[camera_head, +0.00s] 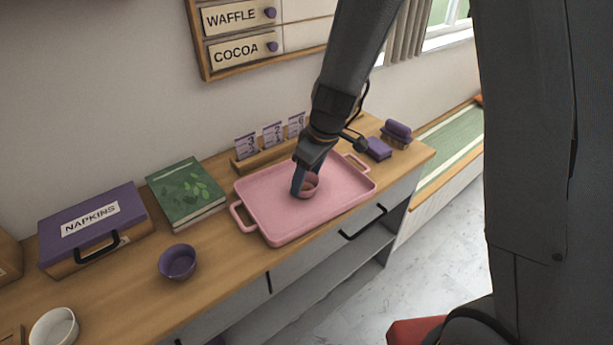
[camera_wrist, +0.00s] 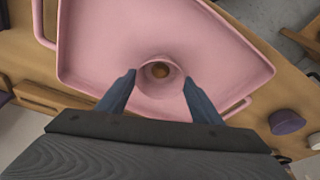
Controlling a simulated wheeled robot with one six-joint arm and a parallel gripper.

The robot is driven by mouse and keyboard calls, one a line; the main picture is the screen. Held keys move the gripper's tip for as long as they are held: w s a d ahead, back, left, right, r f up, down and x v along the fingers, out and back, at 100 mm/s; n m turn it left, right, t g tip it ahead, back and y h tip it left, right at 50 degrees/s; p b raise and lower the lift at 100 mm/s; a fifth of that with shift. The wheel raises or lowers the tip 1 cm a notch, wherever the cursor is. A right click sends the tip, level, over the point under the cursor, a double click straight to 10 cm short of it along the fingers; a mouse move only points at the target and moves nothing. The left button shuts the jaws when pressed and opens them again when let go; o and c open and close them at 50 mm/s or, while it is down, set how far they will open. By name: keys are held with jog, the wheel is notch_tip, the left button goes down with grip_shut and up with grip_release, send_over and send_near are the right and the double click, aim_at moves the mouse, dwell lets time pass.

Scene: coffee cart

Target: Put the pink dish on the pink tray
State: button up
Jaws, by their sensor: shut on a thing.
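The pink dish (camera_head: 311,184) is small and round, and sits within the outline of the pink tray (camera_head: 340,203), near its middle. My gripper (camera_head: 302,188) reaches down from above and is shut on the dish, hiding part of it. In the wrist view the dish (camera_wrist: 160,66) shows between my two fingertips (camera_wrist: 159,80), with a brownish centre. The tray (camera_wrist: 100,50) spreads around it in that view. The dish looks upright, at or very close to the tray floor; I cannot tell whether it touches.
A purple bowl (camera_head: 178,262) and a white bowl (camera_head: 54,328) stand to the left. A napkin box (camera_head: 95,225) and a green book (camera_head: 186,193) are behind them. A card holder (camera_head: 265,156) stands behind the tray.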

jog(key=shift+f, duration=0.15)
jog(key=o, duration=1.2)
jog(key=shift+c, duration=0.2)
jog(key=b+v, duration=0.2)
jog(key=v, duration=1)
jog(key=s+d+f+m+h, duration=0.1)
jog(key=s+d+f+m, duration=0.2)
jog(key=s+d+m, duration=0.2)
jog(key=s+d+f+m+h, duration=0.1)
jog(key=s+d+f+m, duration=0.1)
jog(key=s+d+m, duration=0.3)
jog(key=s+d, duration=0.2)
jog(key=s, duration=0.1)
jog(key=shift+s+d+f+g, duration=0.15)
jog(key=shift+s+f+g, duration=0.15)
jog(key=shift+f, duration=0.1)
